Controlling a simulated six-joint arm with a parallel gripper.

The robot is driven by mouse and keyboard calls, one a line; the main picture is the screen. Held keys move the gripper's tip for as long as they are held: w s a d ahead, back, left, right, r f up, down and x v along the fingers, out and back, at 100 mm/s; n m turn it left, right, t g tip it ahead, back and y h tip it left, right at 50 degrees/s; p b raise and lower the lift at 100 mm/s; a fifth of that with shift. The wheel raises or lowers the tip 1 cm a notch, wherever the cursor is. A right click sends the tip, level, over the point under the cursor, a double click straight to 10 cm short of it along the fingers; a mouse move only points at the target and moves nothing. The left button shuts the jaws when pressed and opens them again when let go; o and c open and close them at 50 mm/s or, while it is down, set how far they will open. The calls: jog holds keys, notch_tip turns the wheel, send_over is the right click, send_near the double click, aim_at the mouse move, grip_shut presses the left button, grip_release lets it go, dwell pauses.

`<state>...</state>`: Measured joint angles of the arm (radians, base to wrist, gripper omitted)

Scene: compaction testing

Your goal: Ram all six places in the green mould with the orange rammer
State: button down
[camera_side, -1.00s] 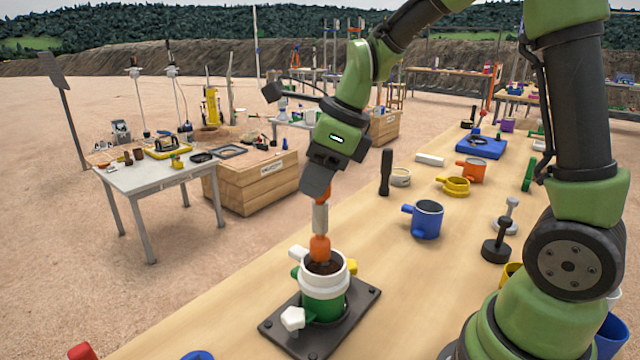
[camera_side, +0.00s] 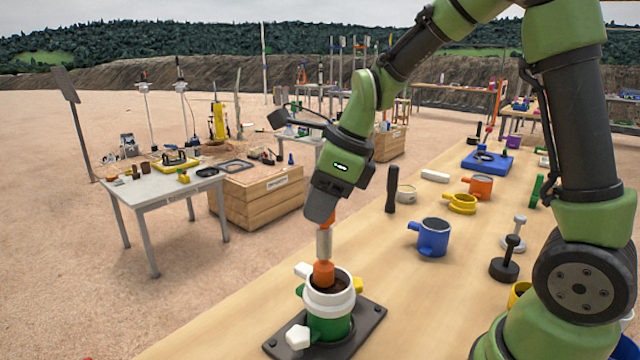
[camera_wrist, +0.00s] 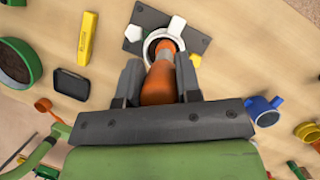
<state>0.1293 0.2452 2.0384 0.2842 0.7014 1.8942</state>
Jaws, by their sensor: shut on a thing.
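The green mould (camera_side: 330,326) stands on a dark base plate (camera_side: 366,318) at the front of the bench, with a white collar (camera_side: 329,302) on top and dark soil (camera_side: 338,284) inside. My gripper (camera_side: 326,216) is shut on the orange rammer (camera_side: 323,273), which hangs nearly upright with its orange foot inside the collar's mouth, over the left part of the soil. Whether the foot touches the soil is hidden by the rim. In the wrist view the jaws (camera_wrist: 160,82) hold the rammer (camera_wrist: 160,80), which covers much of the collar (camera_wrist: 165,42).
A blue mould (camera_side: 432,238), a yellow collar (camera_side: 460,203), an orange mould (camera_side: 481,187) and dark rammers (camera_side: 504,268) stand farther along the bench. In the wrist view a yellow bar (camera_wrist: 87,38) and a black tray (camera_wrist: 71,84) lie to the left. Bare bench surrounds the base plate.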

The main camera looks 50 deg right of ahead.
jog(key=shift+f, duration=0.85)
jog(key=shift+s+a+r, duration=0.1)
jog(key=shift+a+r, duration=0.05)
jog(key=shift+r, duration=0.6)
jog(key=shift+s+a+r, duration=0.1)
jog(key=shift+a+r, duration=0.1)
jog(key=shift+r, duration=0.5)
jog(key=shift+s+a+r, duration=0.1)
jog(key=shift+a+r, duration=0.05)
jog(key=shift+r, duration=0.6)
notch_tip(320, 180, down, 4)
jog(key=shift+f, duration=0.25)
jog(key=shift+a+v, duration=0.25)
jog(key=shift+v, duration=0.85)
jog(key=shift+a+v, duration=0.25)
jog(key=shift+v, duration=0.8)
jog(key=shift+w+r, duration=0.1)
jog(key=shift+w, duration=0.05)
